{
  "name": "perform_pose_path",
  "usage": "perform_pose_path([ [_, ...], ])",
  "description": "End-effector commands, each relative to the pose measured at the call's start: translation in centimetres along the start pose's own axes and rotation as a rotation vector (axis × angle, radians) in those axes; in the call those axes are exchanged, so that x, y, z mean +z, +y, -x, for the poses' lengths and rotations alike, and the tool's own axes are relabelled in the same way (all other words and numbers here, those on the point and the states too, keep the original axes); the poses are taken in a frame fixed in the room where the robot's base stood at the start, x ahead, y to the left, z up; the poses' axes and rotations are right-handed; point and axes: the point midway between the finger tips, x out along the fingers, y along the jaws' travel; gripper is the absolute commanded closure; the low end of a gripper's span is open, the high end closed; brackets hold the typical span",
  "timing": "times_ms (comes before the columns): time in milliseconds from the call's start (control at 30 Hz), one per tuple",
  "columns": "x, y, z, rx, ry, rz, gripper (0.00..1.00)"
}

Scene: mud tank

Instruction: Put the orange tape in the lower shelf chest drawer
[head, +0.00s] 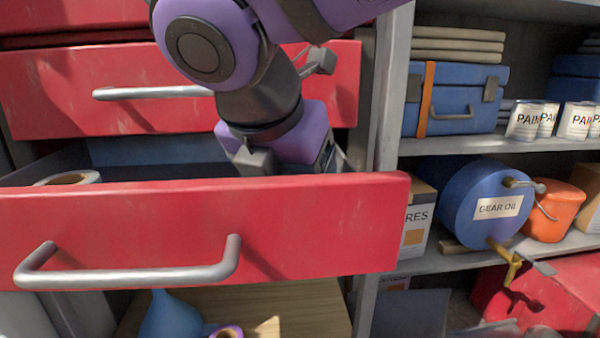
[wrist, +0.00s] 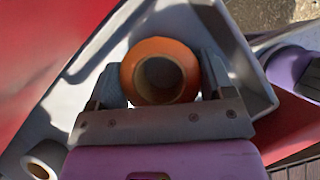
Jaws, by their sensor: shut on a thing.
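The orange tape (wrist: 160,46) is a ring-shaped roll. In the wrist view it sits between the two fingers of my gripper (wrist: 161,80), which is shut on it. The open drawer (head: 210,225) has a red front and a silver bar handle. In the head view my gripper (head: 285,165) reaches down behind the drawer front, and its fingertips and the orange tape are hidden there. In the wrist view the grey drawer interior (wrist: 235,40) lies below the tape. I cannot tell whether the tape touches the drawer floor.
Another tape roll (head: 70,178) lies at the drawer's left end. A closed red drawer (head: 60,95) is above. Below, a blue object (head: 170,315) and a purple roll (head: 228,332) are on a wooden surface. Right shelves hold a blue case (head: 455,103) and gear oil drum (head: 485,205).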

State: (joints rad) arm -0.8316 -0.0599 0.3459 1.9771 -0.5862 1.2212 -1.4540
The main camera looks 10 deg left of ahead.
Motion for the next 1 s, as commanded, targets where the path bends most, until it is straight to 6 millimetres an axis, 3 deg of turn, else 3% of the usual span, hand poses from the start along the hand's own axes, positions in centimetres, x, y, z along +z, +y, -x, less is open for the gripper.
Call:
perform_pose_path([
  [200,-0.2,0.0,-0.3,-0.001,0.0,0.0,0.5],
  [233,-0.1,0.0,-0.3,-0.001,0.0,0.0,0.18],
  [300,-0.1,0.0,-0.3,-0.001,0.0,0.0,0.02],
  [333,-0.1,0.0,-0.3,-0.001,0.0,0.0,0.0],
  [667,0.0,0.0,0.4,0.0,0.0,0.0,0.0],
  [1000,0.0,0.1,6.6,0.002,0.0,-0.001,0.0],
])
